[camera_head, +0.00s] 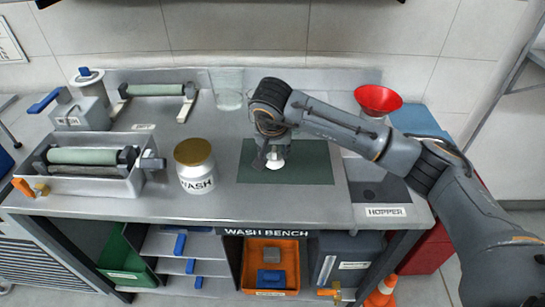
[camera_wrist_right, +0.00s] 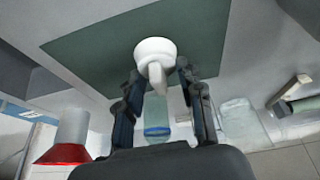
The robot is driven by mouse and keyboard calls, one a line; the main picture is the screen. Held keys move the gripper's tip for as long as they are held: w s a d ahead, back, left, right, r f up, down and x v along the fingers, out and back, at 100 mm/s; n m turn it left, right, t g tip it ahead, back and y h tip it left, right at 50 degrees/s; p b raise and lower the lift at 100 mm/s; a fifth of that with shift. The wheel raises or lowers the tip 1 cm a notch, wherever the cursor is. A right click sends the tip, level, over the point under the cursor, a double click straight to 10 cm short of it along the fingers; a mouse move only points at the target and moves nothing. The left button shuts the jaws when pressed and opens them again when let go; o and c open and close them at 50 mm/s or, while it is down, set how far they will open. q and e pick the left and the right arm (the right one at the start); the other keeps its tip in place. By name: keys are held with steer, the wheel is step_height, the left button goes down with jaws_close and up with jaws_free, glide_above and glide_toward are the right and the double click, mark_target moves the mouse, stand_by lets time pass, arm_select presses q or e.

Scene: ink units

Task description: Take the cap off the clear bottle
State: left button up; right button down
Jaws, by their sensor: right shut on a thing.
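My right gripper (camera_head: 267,148) is over the dark green mat (camera_head: 312,164) and also shows in the right wrist view (camera_wrist_right: 159,70). Its fingers are shut on a white round piece with a narrow spout, which looks like a cap (camera_wrist_right: 153,47). The white piece shows just below the fingers in the head view (camera_head: 276,162). A clear bottle (camera_wrist_right: 157,112) with blue near one end shows between the finger links, beyond the grip; my gripper seems to hide it in the head view. I cannot tell whether the white piece touches the mat. My left gripper is out of view.
A white wash jar (camera_head: 198,178) with a gold lid stands left of the mat. A clear glass container (camera_head: 228,92) stands at the back. A red funnel (camera_head: 378,98) is at the back right. A roller tray (camera_head: 90,184) fills the left. Bare bench lies between jar and mat.

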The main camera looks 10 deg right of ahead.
steer(key=shift+w+a+f, duration=0.1)
steer(key=shift+w+f, duration=0.1)
steer(key=shift+f, duration=0.1)
step_height(320, 180, down, 3)
steer(key=shift+w+f+p, duration=0.15)
steer(key=shift+f+p, duration=0.05)
steer(key=shift+p, duration=0.45)
steer(key=c, duration=0.8)
jaws_free()
steer(key=shift+a, duration=0.1)
steer(key=shift+c, duration=0.2)
steer(key=shift+r, duration=0.1)
